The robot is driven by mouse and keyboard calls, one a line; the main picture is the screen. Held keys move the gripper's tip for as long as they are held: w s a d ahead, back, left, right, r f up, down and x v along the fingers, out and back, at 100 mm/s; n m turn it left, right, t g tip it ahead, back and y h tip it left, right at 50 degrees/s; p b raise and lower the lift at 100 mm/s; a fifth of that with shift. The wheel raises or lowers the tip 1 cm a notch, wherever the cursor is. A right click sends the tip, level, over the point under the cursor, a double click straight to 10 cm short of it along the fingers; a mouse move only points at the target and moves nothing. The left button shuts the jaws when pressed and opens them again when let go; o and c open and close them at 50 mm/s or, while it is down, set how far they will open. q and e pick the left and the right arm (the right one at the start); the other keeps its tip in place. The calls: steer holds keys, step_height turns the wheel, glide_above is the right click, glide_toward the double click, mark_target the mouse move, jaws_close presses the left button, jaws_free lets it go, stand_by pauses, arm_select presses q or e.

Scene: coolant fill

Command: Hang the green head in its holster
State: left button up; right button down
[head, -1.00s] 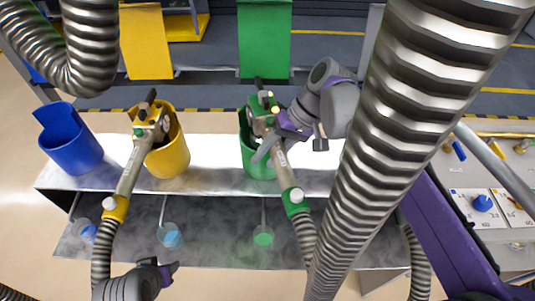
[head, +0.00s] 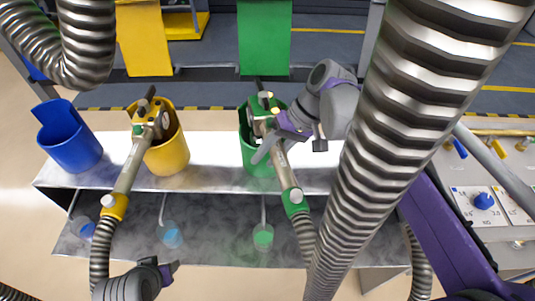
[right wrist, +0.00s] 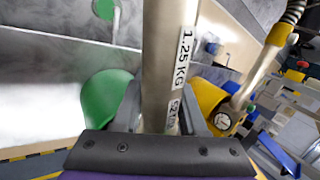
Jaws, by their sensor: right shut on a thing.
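The green head (head: 286,178) is a metal barrel with a green collar and a hose below. Its valve end is over the mouth of the green holster (head: 256,160), a cup on the metal shelf. I cannot tell whether the head rests in the cup. My right gripper (head: 272,146) is shut on the barrel near the valve end. In the right wrist view the barrel (right wrist: 165,60) runs between the fingers, beside the green holster (right wrist: 105,108). My left gripper (head: 168,272) is low at the left, away from the green head; its jaw opening does not show clearly.
The yellow head (head: 128,175) stands in the yellow holster (head: 170,155). The blue holster (head: 70,140) is empty. A thick ribbed hose (head: 400,140) crosses right of the green head. A panel with a blue knob (head: 484,201) is at the right. Bare shelf lies between the holsters.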

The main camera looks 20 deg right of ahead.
steer(key=shift+f+b, duration=0.6)
steer(key=shift+f, duration=0.55)
steer(key=shift+c, duration=1.9)
jaws_free()
steer(key=v, duration=1)
steer(key=shift+d+r+p, duration=0.2)
steer(key=shift+r+p, duration=0.15)
